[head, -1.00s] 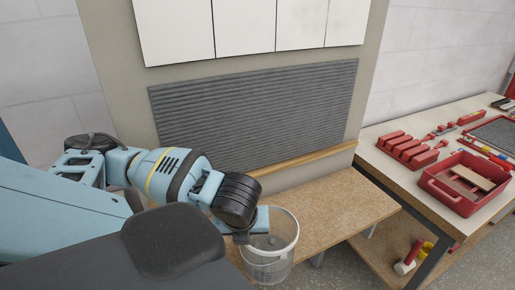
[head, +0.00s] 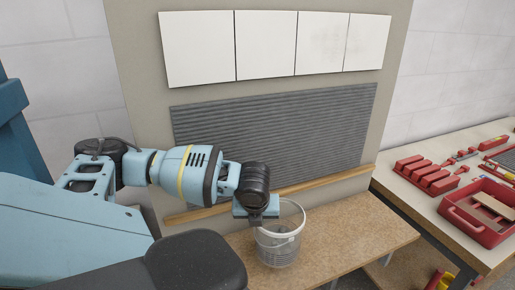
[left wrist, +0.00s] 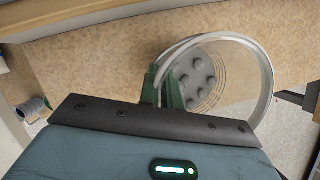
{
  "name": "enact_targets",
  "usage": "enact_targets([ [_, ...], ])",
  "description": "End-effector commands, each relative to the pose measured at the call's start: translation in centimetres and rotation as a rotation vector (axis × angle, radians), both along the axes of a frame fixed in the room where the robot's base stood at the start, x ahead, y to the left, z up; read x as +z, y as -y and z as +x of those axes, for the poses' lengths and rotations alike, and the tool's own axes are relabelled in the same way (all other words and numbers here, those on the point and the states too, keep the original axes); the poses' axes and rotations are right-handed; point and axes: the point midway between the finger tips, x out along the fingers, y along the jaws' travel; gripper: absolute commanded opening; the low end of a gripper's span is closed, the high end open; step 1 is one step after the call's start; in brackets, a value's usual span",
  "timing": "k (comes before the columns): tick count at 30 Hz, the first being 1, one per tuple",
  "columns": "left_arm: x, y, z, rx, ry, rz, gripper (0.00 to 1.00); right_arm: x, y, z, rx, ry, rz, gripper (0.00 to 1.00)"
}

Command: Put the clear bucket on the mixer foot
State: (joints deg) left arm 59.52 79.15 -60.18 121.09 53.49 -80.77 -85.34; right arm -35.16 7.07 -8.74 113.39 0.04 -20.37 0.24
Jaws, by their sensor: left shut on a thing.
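The clear bucket (head: 278,246) is see-through with a pale rim and hangs at the end of my left arm, in front of the wooden bench. My left gripper (head: 257,222) is shut on its rim on the near-left side. In the left wrist view the bucket (left wrist: 262,72) shows its round rim and a bottom with several grey bumps, and the gripper (left wrist: 165,92) grips the wall at the rim's left. The bucket looks upright and empty. I cannot identify a mixer foot in these views. My right gripper is not in view.
A wooden bench (head: 340,240) runs under a panel with white tiles (head: 265,45) and a grey ridged sheet (head: 275,135). A worktable at right holds a red tray (head: 470,225) and red tools (head: 428,175). The bench right of the bucket is bare.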

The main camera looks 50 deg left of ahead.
Motion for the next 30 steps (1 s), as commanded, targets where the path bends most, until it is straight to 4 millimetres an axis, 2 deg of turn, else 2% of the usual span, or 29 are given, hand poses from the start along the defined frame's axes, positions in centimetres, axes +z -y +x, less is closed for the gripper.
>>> enact_targets([
  [3, -1.9, 0.2, -0.1, -0.004, -0.004, -0.002, 0.0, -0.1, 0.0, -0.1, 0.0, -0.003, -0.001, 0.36],
  [6, -3.0, 0.2, -0.1, -0.002, -0.001, -0.002, 0.0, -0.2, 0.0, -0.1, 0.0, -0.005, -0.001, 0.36],
  [18, -3.4, 0.2, -0.1, -0.002, 0.002, -0.003, 0.0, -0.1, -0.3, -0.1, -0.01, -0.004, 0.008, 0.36],
  [19, -3.5, 0.2, -0.2, -0.002, -0.002, -0.003, 0.08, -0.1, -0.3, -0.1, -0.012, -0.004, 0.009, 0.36],
  [21, -3.5, 0.2, -0.2, -0.002, -0.003, -0.003, 0.17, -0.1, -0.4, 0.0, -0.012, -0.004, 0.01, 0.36],
  [24, -3.5, 0.2, -0.2, -0.002, -0.003, -0.003, 0.27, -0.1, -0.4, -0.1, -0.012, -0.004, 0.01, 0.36],
  [30, -3.5, 0.2, -0.2, -0.003, -0.003, -0.002, 0.27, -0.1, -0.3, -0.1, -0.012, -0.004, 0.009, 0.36],
])
